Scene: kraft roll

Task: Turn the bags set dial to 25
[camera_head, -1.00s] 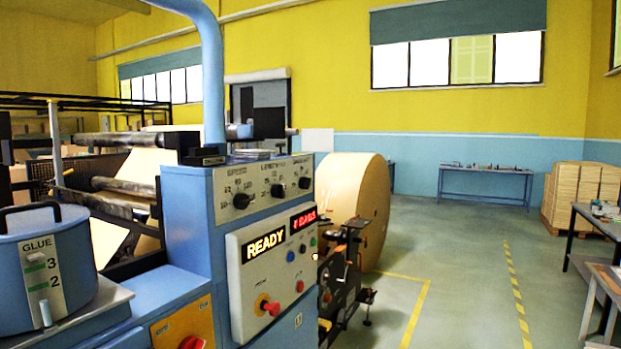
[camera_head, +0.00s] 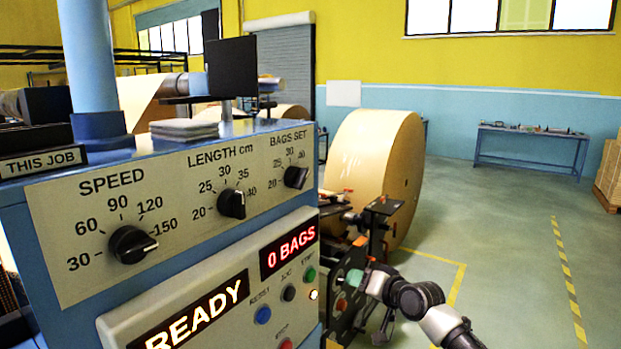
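The bags set dial (camera_head: 295,177) is a black knob at the right end of the sloped panel (camera_head: 75,265), under the label BAGS SET. Numbers including 20, 25, 30 and 40 ring it. Its white pointer is too small to read surely; it seems turned to the right. My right gripper (camera_head: 354,279) is at the end of the arm from the lower right, below and right of the dial and apart from it. Its fingers are too small and cluttered to tell open from shut. My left gripper is not in view.
The length dial (camera_head: 232,204) and speed dial (camera_head: 132,245) sit left on the same panel. Below are a READY display (camera_head: 196,318), a 0 BAGS display (camera_head: 289,248) and several buttons. A large kraft roll (camera_head: 372,165) stands behind my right gripper. Floor at right is open.

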